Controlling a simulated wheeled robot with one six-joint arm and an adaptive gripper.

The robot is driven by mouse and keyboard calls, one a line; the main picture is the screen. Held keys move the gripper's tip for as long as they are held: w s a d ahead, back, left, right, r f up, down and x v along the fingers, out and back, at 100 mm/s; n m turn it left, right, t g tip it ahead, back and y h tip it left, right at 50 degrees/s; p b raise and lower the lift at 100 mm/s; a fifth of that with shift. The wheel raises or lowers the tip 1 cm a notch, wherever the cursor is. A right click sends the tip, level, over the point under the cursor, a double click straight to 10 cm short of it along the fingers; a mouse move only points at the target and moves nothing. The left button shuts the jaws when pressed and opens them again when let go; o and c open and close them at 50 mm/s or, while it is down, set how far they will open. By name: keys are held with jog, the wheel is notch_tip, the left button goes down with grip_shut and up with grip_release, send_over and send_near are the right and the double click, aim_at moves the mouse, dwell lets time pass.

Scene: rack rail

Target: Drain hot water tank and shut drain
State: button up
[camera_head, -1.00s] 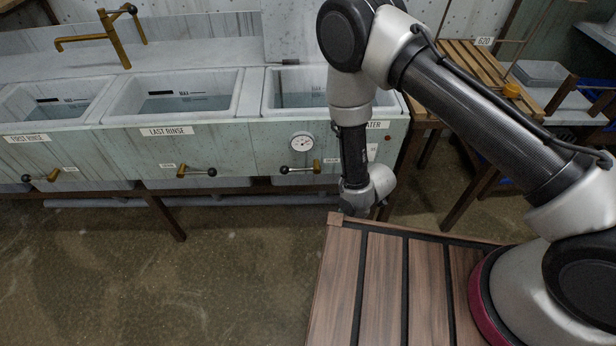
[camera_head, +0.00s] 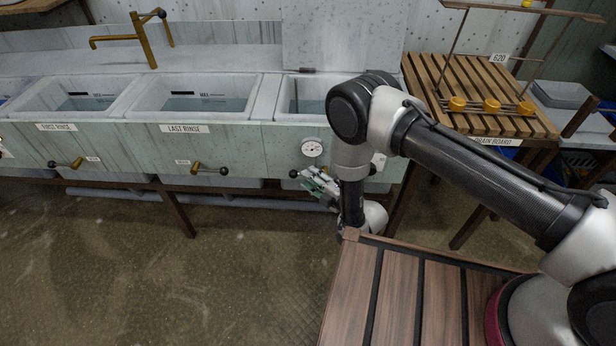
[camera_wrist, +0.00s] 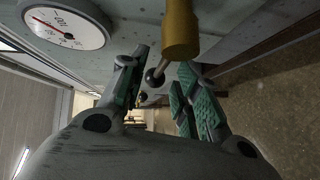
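The hot water tank (camera_head: 308,98) is the rightmost basin of the sink row, partly hidden behind my arm. A round dial gauge (camera_head: 312,148) is on its front and shows large in the wrist view (camera_wrist: 66,27). My gripper (camera_head: 316,183) is below the gauge, its green-padded fingers pointing left. In the wrist view my gripper (camera_wrist: 160,78) is open. The tank's drain valve has a brass body (camera_wrist: 180,28) and a thin lever ending in a dark ball (camera_wrist: 154,77). The ball lies between the spread fingers; contact cannot be told. My gripper mostly hides the valve in the head view.
The last rinse basin (camera_head: 190,97) and first rinse basin (camera_head: 75,97) stand left, with similar drain levers (camera_head: 209,168) below. A slatted drain board (camera_head: 480,70) with orange knobs is at right. A wooden-slatted surface (camera_head: 395,300) lies in front. Floor at left is clear.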

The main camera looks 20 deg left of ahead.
jog(key=shift+x, duration=1.05)
grip_shut()
